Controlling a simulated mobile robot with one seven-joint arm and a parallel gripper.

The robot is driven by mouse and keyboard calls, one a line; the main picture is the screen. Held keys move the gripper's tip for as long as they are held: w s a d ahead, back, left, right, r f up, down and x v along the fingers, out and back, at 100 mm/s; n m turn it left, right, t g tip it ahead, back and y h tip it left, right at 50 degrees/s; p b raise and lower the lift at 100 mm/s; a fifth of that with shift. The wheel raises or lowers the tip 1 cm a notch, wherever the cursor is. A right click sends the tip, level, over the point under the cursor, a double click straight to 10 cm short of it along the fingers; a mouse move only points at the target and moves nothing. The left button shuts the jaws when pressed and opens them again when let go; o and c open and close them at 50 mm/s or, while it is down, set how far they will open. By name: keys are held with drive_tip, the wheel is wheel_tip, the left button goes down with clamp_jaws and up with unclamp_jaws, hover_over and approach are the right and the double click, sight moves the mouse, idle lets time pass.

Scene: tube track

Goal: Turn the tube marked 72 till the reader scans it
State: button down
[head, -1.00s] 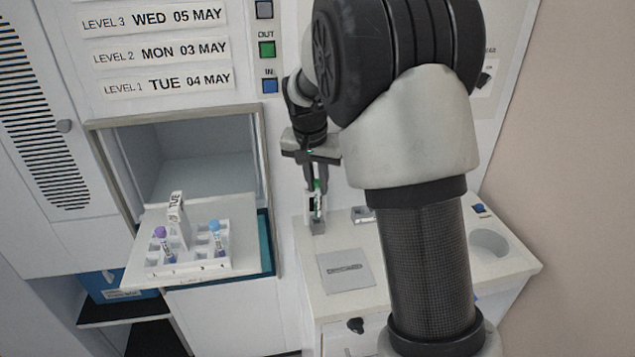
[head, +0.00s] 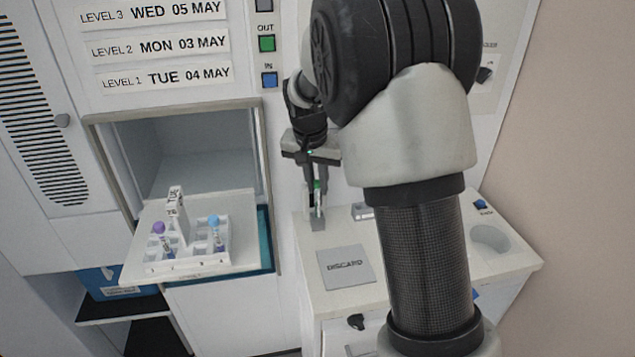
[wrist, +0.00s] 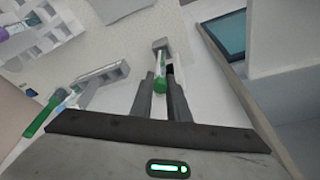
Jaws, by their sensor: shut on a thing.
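My gripper (head: 316,196) is shut on an upright green-capped tube (head: 317,185) above the counter. The tube's foot is at a small grey holder (head: 318,224), and I cannot tell how deep it sits. In the wrist view the green cap (wrist: 160,86) shows between my two fingers (wrist: 164,98), with the grey holder (wrist: 160,44) beyond. The tube's number is not readable, and my fingers hide part of its label. I cannot make out which part is the reader.
A white rack (head: 205,259) with a purple-capped tube (head: 160,229) and a blue-capped tube (head: 214,221) stands on the hatch shelf (head: 140,268) at left. A grey DISCARD plate (head: 345,269) lies on the counter. A round recess (head: 490,240) is at right.

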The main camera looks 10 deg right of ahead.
drive_tip(key=shift+f, duration=0.2)
idle(0.3)
drive_tip(key=shift+r, duration=0.2)
drive_tip(key=shift+r+p, duration=0.75)
drive_tip(key=shift+r, duration=0.2)
drive_tip(key=shift+f+b, duration=0.4)
drive_tip(key=shift+f, duration=0.25)
idle(0.5)
drive_tip(key=shift+f, duration=0.35)
idle(0.6)
drive_tip(key=shift+r+p, duration=0.55)
drive_tip(key=shift+r, duration=0.5)
